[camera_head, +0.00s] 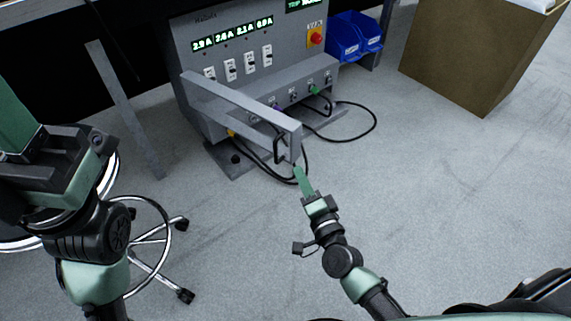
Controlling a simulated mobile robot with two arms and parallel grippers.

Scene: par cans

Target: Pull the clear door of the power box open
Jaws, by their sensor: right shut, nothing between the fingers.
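The grey power box (212,42) stands at the top centre, with lit readouts, a row of switches and a red knob on its front. Its door (243,103) shows as a grey frame, standing out from the box's left side toward me, so it is swung open. A dark handle (279,148) is near the door's free end. My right gripper (298,171) is shut and empty, with its green fingertips just below the door's free end; I cannot tell whether they touch. My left gripper (18,118) is at the left edge, partly cut off, so its jaws are unclear.
Black cables (371,122) loop from the box over the floor. Blue bins (352,38) stand right of the box, and a brown carton (468,55) is farther right. A wheeled stool base (150,248) is beside my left arm. The floor at centre right is clear.

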